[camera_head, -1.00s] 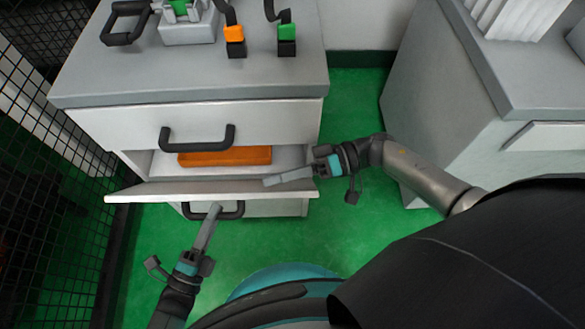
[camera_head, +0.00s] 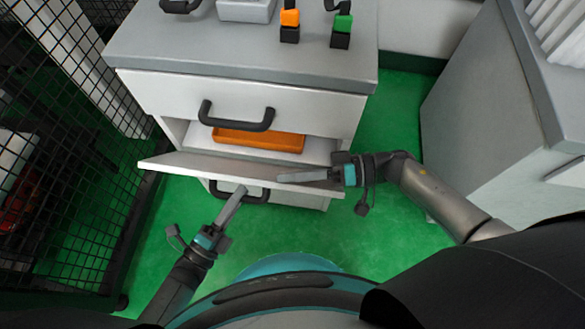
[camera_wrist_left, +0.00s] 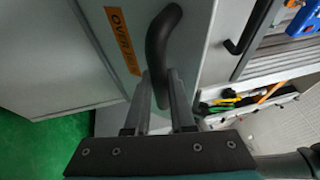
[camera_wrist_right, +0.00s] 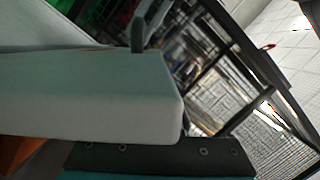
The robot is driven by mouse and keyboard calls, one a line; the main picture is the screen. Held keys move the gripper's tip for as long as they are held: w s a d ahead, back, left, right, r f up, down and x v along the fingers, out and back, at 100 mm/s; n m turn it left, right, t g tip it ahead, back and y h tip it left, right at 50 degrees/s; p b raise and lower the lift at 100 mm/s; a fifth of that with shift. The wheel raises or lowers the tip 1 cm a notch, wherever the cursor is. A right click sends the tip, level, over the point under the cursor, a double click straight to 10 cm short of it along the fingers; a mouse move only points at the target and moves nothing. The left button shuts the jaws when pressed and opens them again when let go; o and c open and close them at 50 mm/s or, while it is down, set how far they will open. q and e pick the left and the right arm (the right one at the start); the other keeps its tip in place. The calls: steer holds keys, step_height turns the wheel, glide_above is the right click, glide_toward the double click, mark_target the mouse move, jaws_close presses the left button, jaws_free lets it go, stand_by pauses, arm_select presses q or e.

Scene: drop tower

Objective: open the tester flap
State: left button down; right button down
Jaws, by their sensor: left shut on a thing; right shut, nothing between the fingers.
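The flap (camera_head: 205,166) is a pale panel on the front of the grey cabinet. It is tilted outward at the top, leaving a gap with an orange box inside. My left gripper (camera_head: 240,192) is shut on a black handle (camera_wrist_left: 160,45) beneath the flap's front edge; a panel with an orange label (camera_wrist_left: 122,40) is beside it. I cannot tell whether that panel is the flap. My right gripper (camera_head: 282,178) is shut and empty at the flap's right end, its fingers over the upper edge. In the right wrist view a pale slab (camera_wrist_right: 90,95) hides most of the fingers.
The orange box (camera_head: 260,139) lies in the compartment. A drawer with a black handle (camera_head: 237,117) is above it. A mesh fence (camera_head: 70,130) is at left, another cabinet (camera_head: 490,120) at right.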

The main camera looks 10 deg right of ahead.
arm_select(q)
steer(key=c, duration=0.8)
jaws_free()
steer(key=shift+w+d+r, duration=0.15)
steer(key=shift+w+r, duration=0.3)
steer(key=shift+r, duration=0.05)
steer(key=shift+o, duration=0.2)
steer(key=f+v, duration=0.1)
steer(key=v, duration=1.2)
steer(key=w+d+r+n+y, duration=0.2)
steer(key=d+r+n, duration=0.1)
steer(key=r+n, duration=0.4)
steer(key=w+d+r+n+y, duration=0.2)
steer(key=r+n, duration=0.4)
steer(key=n, duration=0.3)
steer(key=w+d+r+n+t+y, duration=0.1)
steer(key=w+d+r+n+y, duration=0.1)
steer(key=d+r+n, duration=0.4)
steer(key=shift+w+d+r+n+y, duration=0.35)
steer(key=shift+w+r+n, duration=0.5)
steer(key=shift+n, duration=0.75)
steer(key=shift+a, duration=0.15)
